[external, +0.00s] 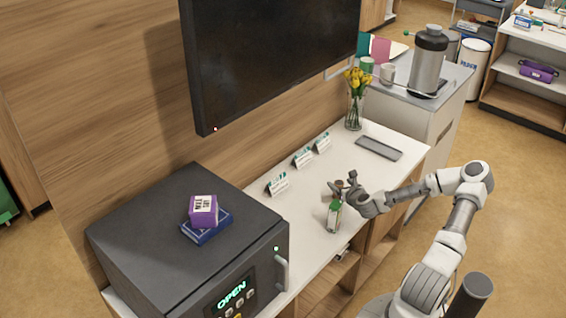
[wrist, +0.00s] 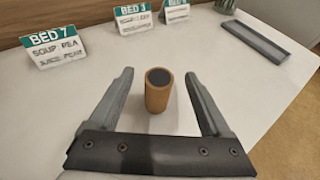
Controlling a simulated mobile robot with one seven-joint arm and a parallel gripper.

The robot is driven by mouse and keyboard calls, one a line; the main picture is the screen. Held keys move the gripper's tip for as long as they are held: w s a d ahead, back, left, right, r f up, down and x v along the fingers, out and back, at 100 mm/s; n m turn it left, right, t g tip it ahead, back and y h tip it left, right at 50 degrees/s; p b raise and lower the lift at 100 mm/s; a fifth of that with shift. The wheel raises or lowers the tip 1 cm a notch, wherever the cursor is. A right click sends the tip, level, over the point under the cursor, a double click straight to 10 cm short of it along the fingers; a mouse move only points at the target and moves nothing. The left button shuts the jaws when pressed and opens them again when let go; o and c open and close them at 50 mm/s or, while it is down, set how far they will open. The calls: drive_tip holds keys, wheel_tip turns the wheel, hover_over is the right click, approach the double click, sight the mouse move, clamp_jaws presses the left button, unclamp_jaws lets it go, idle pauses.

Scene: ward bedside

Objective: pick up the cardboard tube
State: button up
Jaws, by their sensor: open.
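The cardboard tube (wrist: 157,92) is a short brown cylinder with a dark open top. It stands upright on the white counter (wrist: 255,82) in the wrist view. My gripper (wrist: 158,76) is open, with one finger on either side of the tube in the picture and a visible gap on each side. I cannot tell how far above the counter the fingertips are. In the external view my gripper (external: 345,189) is low over the middle of the counter, and the tube is mostly hidden or too small to make out there.
Bed cards (wrist: 53,46) line the back. A grey tray (wrist: 253,41) lies to the right, near a flower vase (external: 355,105). A dark oven (external: 190,245) fills the left end.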

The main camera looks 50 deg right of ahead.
wheel_tip(320, 180, down, 3)
drive_tip(key=shift+r+b, duration=0.2)
drive_tip(key=shift+b, duration=0.1)
drive_tip(key=x, duration=0.2)
drive_tip(key=b+x, duration=0.1)
drive_tip(key=x, duration=0.1)
drive_tip(key=shift+f, duration=0.35)
drive_tip(key=shift+w+d+f, duration=0.15)
drive_tip(key=shift+w+d, duration=0.05)
drive_tip(key=shift+w, duration=0.2)
clamp_jaws()
